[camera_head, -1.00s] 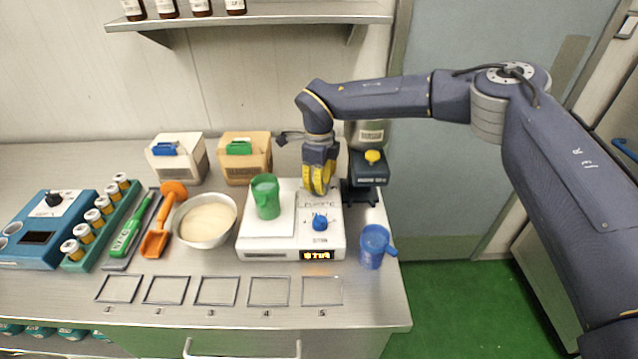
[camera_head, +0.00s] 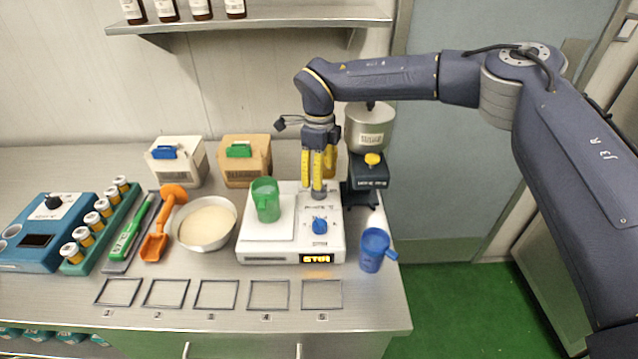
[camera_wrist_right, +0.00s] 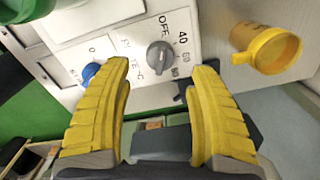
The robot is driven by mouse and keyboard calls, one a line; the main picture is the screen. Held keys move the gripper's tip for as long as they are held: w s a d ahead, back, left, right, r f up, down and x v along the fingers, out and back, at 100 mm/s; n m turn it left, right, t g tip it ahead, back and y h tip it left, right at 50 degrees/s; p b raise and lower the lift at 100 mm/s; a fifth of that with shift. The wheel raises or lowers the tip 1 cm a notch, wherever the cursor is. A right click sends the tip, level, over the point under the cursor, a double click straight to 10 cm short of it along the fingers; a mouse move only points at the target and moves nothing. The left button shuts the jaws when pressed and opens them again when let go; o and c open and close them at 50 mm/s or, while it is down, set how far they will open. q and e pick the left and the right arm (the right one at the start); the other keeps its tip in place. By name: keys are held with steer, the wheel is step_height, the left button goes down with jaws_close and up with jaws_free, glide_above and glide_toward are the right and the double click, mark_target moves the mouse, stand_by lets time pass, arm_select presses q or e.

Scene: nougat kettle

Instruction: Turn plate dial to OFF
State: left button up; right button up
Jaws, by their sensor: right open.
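The white hot plate (camera_head: 262,247) stands on the bench with a blue knob (camera_head: 320,226) and a grey plate dial (camera_head: 319,191) on its panel. In the right wrist view the grey dial (camera_wrist_right: 160,57) sits by the printed marks OFF, 40, 60 and 80; I cannot tell for sure which mark it points at. My right gripper (camera_head: 318,188) points down over the grey dial. In the wrist view its yellow fingers (camera_wrist_right: 160,75) are apart, with the dial between and just beyond the tips. A green jug (camera_head: 266,200) stands on the plate's top. My left gripper is not in view.
A yellow cup (camera_wrist_right: 268,48) is close to the right gripper. A dark stand with a metal pot (camera_head: 367,130) is right of the hot plate. A blue jug (camera_head: 374,250) stands at the bench's right edge. A bowl of white powder (camera_head: 207,222) is on the left.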

step_height(320, 180, up, 7)
stand_by(0.4)
steer(key=shift+f, duration=0.1)
